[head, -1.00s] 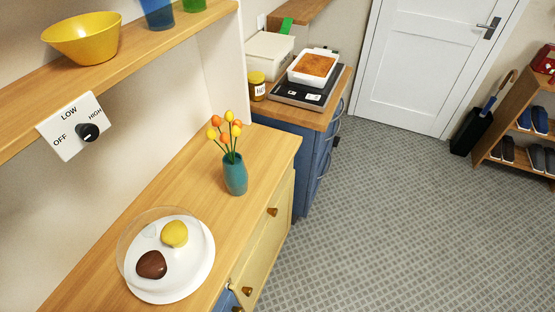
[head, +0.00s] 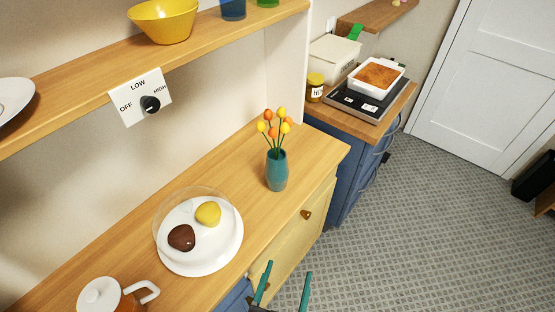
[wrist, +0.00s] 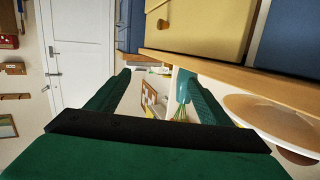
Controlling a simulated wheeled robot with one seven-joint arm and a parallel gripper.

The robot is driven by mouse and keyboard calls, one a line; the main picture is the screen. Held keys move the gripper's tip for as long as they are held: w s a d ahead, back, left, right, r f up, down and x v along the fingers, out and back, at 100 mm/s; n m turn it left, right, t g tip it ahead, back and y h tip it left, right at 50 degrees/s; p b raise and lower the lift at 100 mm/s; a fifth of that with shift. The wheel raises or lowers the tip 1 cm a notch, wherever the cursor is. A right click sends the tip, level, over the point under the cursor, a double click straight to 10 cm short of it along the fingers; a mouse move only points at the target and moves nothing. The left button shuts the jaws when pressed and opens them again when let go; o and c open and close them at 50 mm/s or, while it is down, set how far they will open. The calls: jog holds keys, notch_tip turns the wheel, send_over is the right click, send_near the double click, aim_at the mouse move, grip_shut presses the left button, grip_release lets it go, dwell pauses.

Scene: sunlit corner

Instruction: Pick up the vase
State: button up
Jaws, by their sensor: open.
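The vase (head: 277,170) is teal, holds orange and yellow tulips (head: 275,125), and stands upright on the wooden counter near its far right end. My gripper (head: 287,278) is at the bottom of the head view, in front of the counter edge, nearer than the vase and apart from it. Its two green fingers are spread, with nothing between them. In the wrist view, which is turned over, the vase (wrist: 183,84) shows beyond the gripper (wrist: 156,76), by the right finger, which hides part of it.
A cake plate (head: 185,262) with a clear dome and two round items stands left of the vase. A teapot (head: 103,295) is at the near left. A shelf (head: 215,52) with a knob panel overhangs the counter. Floor (head: 400,230) is open at right.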

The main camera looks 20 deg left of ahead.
jog(key=n+y, duration=0.1)
send_near(276, 165)
jog(key=d+f, duration=0.1)
jog(key=f, duration=0.1)
jog(key=d+f, duration=0.3)
jog(key=f, duration=0.1)
jog(key=shift+d+f, duration=0.2)
jog(key=shift+f, duration=0.1)
jog(key=w+a+r+g+h, duration=0.1)
jog(key=w+a+r+g, duration=0.2)
jog(key=a+r, duration=0.4)
jog(key=shift+m+g, duration=0.3)
jog(key=w, duration=0.3)
jog(key=w+d+f, duration=0.1)
jog(key=w, duration=0.1)
jog(key=shift+w, duration=0.25)
jog(key=x, duration=0.4)
jog(key=shift+w+d+f, duration=0.1)
jog(key=shift+d+f, duration=0.1)
jog(key=shift+d, duration=0.1)
jog(key=shift+w+a+f, duration=0.1)
jog(key=shift+w+f, duration=0.05)
jog(key=shift+w, duration=0.05)
jog(key=shift+a, duration=0.4)
jog(key=shift+d, duration=0.25)
jog(key=c, duration=1.8)
jog(key=shift+c, duration=0.2)
